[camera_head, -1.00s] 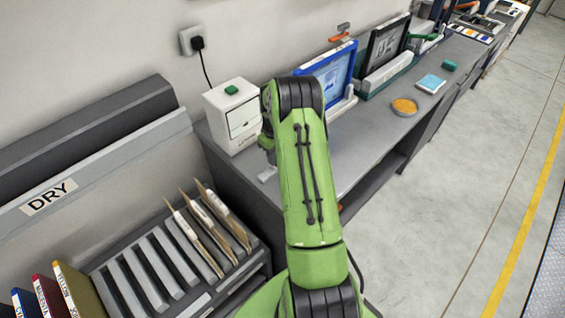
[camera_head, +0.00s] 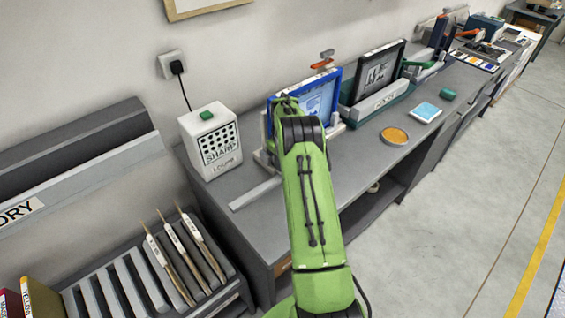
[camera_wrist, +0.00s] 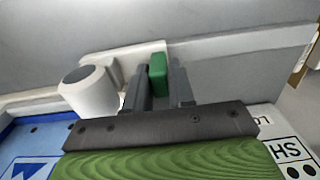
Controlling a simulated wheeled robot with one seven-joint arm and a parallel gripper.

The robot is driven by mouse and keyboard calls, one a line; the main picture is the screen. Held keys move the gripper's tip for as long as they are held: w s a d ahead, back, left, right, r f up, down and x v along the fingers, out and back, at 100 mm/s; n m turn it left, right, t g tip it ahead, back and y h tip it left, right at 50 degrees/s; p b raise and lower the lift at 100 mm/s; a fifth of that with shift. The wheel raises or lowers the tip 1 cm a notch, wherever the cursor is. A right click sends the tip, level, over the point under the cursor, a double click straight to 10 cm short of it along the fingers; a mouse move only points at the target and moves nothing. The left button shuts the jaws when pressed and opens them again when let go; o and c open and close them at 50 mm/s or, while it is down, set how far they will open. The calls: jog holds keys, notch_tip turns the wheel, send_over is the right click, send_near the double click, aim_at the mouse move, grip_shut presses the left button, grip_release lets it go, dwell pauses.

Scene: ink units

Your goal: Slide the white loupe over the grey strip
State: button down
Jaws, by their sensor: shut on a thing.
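The white loupe (camera_wrist: 88,92) shows in the wrist view as a white cylinder on a white bracket, with a green grip tab (camera_wrist: 157,74). My gripper (camera_wrist: 160,90) is shut on the tab, with one dark finger on each side. In the head view my arm hides the fingertips and most of the loupe. The blue frame (camera_head: 335,92) stands just behind my gripper. A white box (camera_head: 211,145) marked LOUPE shows black dots and the word SHARP. I cannot make out the grey strip for certain, nor what lies under the cylinder.
A light grey bar (camera_head: 256,193) runs along the bench left of my arm. A rack (camera_head: 120,270) stands at lower left. Right of my arm are a dark-framed picture (camera_head: 380,70), an orange dish (camera_head: 395,135) and a blue pad (camera_head: 425,112).

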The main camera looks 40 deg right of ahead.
jog(key=shift+d, duration=0.25)
jog(key=c, duration=1)
grip_release()
jog(key=shift+d, duration=0.1)
jog(key=shift+c, duration=0.2)
jog(key=shift+r, duration=0.2)
notch_tip(320, 180, up, 15)
jog(key=p, duration=0.1)
jog(key=shift+r, duration=0.2)
